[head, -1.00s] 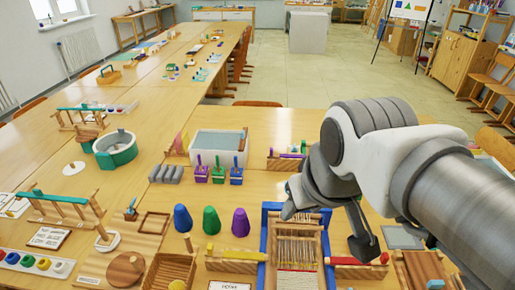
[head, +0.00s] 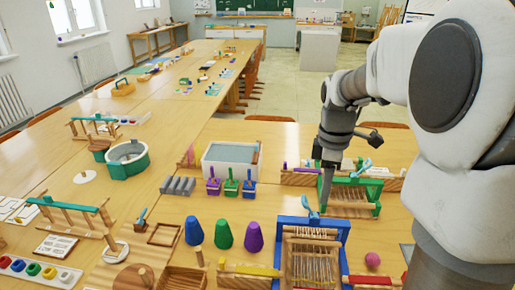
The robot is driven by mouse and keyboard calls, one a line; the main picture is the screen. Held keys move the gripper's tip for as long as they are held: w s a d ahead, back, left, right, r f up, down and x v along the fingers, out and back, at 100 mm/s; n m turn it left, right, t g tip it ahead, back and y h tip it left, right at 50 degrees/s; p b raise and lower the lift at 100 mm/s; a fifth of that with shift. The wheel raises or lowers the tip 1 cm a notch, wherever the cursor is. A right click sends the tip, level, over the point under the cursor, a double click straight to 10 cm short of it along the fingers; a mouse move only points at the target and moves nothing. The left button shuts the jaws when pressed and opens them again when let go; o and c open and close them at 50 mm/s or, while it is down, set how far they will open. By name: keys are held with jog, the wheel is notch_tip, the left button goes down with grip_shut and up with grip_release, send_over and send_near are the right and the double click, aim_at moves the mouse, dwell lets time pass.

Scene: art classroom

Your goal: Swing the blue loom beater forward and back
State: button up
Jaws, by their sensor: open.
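I cannot tell exactly which blue parts belong to the beater. My gripper (head: 349,162) is open, its dark fingers spread apart, behind and to the right of the blue loom. One finger points down close to the green loom (head: 377,190); I cannot tell whether it touches. Nothing shows between the fingers.
Blue, green and purple cones (head: 223,234) stand left of the blue loom. A pink ball (head: 372,260) lies to its right. Small coloured pots (head: 231,187) and a white tub (head: 229,160) stand farther back. My arm covers the right side.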

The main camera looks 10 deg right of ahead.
aim_at(317, 241)
jog(key=shift+n+g, duration=0.3)
jog(key=shift+n, duration=0.6)
jog(key=f+b, duration=0.1)
jog(key=f, duration=0.5)
jog(key=w+d+f+b, duration=0.1)
jog(key=f, duration=0.6)
jog(key=f+b, duration=0.1)
jog(key=f, duration=0.6)
jog(key=shift+w+d+f, duration=0.2)
jog(key=shift+w+d, duration=0.05)
jog(key=shift+d, duration=0.05)
grip_shut()
